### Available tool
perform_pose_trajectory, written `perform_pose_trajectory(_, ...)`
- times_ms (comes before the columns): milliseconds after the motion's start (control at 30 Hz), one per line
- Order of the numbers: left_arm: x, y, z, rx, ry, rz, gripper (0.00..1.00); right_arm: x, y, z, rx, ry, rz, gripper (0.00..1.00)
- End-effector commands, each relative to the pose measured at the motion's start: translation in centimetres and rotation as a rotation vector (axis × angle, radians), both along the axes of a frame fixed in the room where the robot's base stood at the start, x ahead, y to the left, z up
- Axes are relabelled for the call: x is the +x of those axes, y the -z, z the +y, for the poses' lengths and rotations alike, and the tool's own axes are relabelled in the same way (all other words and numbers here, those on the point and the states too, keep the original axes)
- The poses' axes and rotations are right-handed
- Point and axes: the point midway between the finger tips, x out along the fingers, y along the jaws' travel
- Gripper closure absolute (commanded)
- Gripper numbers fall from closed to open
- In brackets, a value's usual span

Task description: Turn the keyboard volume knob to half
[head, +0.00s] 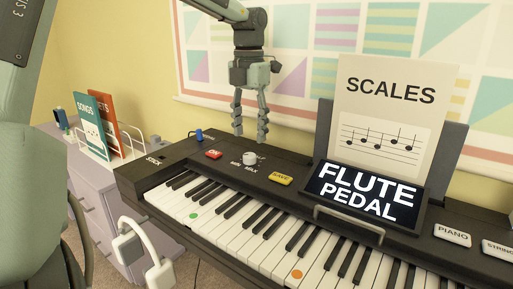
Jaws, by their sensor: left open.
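The black keyboard (135,175) runs from the left middle to the lower right. Its volume knob (250,158) is a small pale round cap on the top panel, with "MIN" and "MAX" lettering just in front of it. My left gripper (250,130) points down above and slightly behind the knob in the picture. Its fingers are apart with nothing between them, and no contact with the knob shows. The knob's pointer mark is too small to read. My right gripper is out of view.
A red button (214,154), a blue part (198,135) and a yellow "SAVE" button (281,179) are near the knob. A "FLUTE PEDAL" screen (368,193) and "SCALES" sheet (388,95) stand to the right. White headphones (158,272) hang at front left.

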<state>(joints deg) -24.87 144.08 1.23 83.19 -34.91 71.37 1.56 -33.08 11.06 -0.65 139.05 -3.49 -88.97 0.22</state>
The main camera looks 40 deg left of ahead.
Motion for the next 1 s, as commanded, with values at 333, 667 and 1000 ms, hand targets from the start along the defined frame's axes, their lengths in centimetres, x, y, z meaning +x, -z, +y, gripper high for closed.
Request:
perform_pose_trajectory(333, 0.0, 5.2, 0.0, -0.001, -0.001, 0.001, 0.51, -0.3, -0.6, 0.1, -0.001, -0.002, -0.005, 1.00)
perform_pose_trajectory(667, 0.0, 5.9, 0.0, -0.001, -0.001, -0.001, 0.51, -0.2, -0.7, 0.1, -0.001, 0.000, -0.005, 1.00)
perform_pose_trajectory(1000, 0.0, 5.9, 0.0, -0.001, -0.001, -0.001, 0.86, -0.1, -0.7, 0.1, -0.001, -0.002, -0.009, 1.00)
